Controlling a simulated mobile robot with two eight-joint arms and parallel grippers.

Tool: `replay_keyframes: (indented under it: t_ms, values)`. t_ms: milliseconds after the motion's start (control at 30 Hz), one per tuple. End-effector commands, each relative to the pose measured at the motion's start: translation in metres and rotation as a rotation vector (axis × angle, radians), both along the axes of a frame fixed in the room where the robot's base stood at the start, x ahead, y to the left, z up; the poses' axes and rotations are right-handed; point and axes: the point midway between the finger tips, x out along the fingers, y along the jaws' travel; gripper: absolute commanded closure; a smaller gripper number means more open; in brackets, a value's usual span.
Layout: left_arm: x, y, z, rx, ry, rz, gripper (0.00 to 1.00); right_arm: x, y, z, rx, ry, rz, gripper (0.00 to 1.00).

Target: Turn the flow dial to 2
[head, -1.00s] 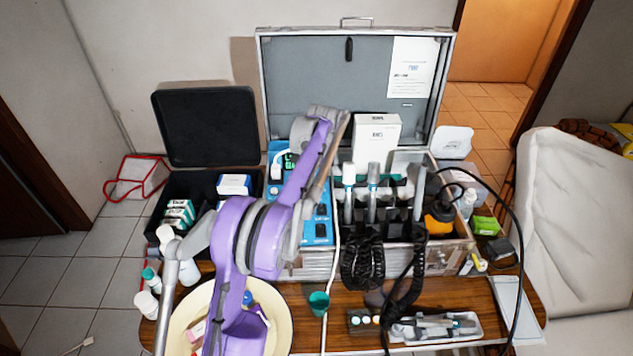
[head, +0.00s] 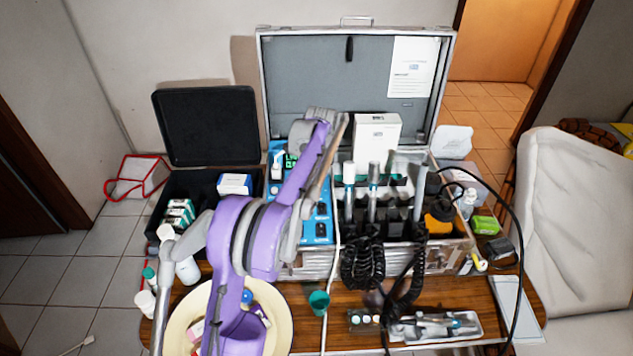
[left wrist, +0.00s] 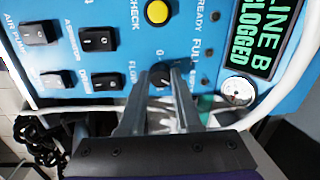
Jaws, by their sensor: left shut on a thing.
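The flow dial (left wrist: 160,75) is a small dark round knob on the blue control panel (left wrist: 120,68), below the yellow button. My left gripper (left wrist: 166,88) is shut on it, with a finger on each side. A light mark shows on the dial's face, but the number it points to cannot be read. In the head view my purple left arm reaches over the blue panel (head: 318,232) and hides the dial and fingertips. My right gripper is not in view.
The panel also carries black rocker switches (left wrist: 101,38), a yellow button (left wrist: 157,11), a round gauge (left wrist: 238,91) and a display (left wrist: 257,35) reading "LINE B CLOGGED". Handpieces (head: 372,190) stand right of the panel. A cream basin (head: 283,318) sits under my arm.

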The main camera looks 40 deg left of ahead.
Motion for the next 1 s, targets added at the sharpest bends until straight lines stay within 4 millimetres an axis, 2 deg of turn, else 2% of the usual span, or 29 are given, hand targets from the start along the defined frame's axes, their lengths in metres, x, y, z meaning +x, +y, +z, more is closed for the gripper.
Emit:
replay_keyframes:
  t_ms: [533,567,700,1000]
  values:
    - [0.0002,0.0001,0.0000,0.002,0.000,-0.025,1.00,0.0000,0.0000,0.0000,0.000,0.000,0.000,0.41]
    - [0.0002,0.0001,0.0000,0.002,0.000,-0.025,0.64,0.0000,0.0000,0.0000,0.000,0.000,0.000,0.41]
    - [0.0001,0.0001,0.0000,0.002,0.000,-0.024,0.39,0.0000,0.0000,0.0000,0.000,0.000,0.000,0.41]
    - [0.0000,0.0000,0.0008,0.001,0.001,-0.024,0.38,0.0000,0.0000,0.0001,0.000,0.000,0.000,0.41]
